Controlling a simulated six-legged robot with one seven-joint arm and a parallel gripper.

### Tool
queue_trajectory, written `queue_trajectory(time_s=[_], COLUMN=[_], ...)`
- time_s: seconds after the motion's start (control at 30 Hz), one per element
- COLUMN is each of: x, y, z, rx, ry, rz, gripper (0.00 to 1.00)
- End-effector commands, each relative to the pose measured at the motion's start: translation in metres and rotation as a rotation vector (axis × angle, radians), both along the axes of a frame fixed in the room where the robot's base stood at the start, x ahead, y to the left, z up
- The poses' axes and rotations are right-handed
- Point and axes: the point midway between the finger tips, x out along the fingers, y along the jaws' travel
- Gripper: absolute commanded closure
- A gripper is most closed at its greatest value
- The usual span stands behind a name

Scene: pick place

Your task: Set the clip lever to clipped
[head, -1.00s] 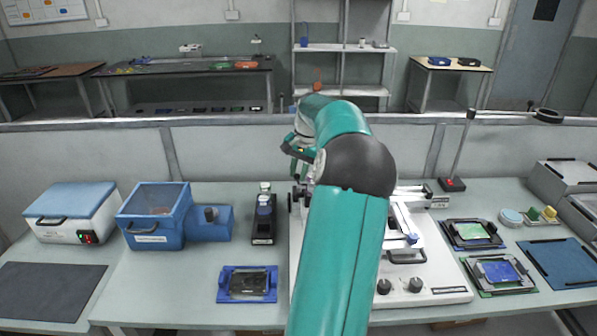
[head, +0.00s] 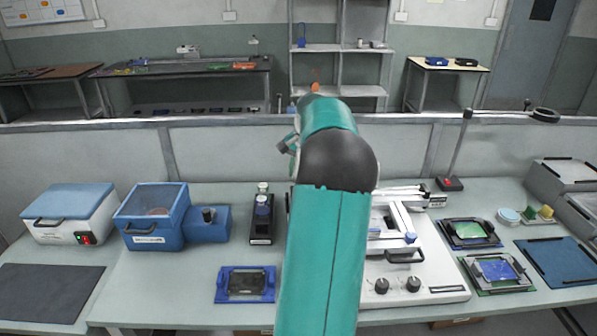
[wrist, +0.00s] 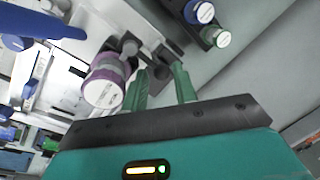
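A white machine (head: 440,270) with a raised frame and dark knobs stands right of centre in the head view, partly hidden by my arm. In the wrist view, a dark lever-like part (wrist: 129,46) stands beside a purple-edged grey roll (wrist: 104,85), with a dark block (wrist: 171,53) to its right. I cannot tell for certain which part is the clip lever. My gripper (wrist: 161,70) has its two green fingers apart, with the dark parts just beyond the fingertips. I cannot tell whether they touch. My arm hides the gripper's fingers in the head view.
A black holder with bottles (head: 262,228) stands left of my arm; its caps show in the wrist view (wrist: 205,12). A blue box (head: 152,222) is farther left. Framed boards (head: 497,285) lie right of the machine.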

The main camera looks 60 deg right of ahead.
Motion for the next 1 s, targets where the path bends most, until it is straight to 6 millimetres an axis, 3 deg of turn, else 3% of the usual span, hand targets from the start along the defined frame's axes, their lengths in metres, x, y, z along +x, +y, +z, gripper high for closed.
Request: queue_trajectory(time_s=[0.17, 0.33, 0.8, 1.0], x=[0.000, -0.002, -0.020, -0.025], y=[0.000, 0.000, 0.002, 0.002], z=[0.001, 0.015, 0.111, 0.132], rx=[-0.001, -0.004, -0.005, -0.001], ry=[-0.001, -0.002, -0.001, -0.001], rz=[0.001, 0.001, 0.001, 0.001], gripper=[0.72, 0.72, 0.72, 0.72])
